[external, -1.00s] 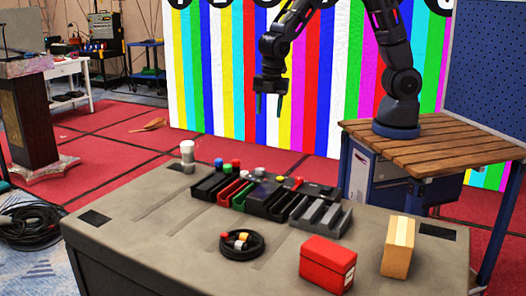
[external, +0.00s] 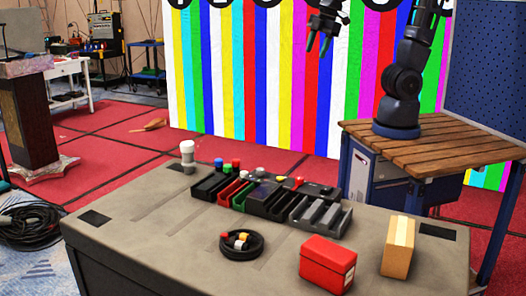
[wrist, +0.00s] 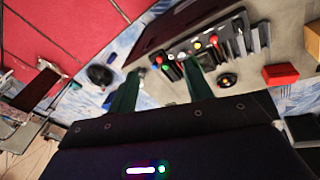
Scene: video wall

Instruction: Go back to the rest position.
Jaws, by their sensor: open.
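My gripper (external: 318,43) is high up in front of the striped video wall, near the top of the external view. Its two fingers point down and are apart, with nothing between them. In the wrist view my gripper (wrist: 160,88) shows two green fingers spread apart, with the table far below. My arm stands on a wooden-topped stand (external: 440,143) to the right of the grey table (external: 150,230), and its upper part is cut off by the top edge of the external view.
A blue perforated panel (external: 488,70) stands behind the stand. The air around my gripper looks clear.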

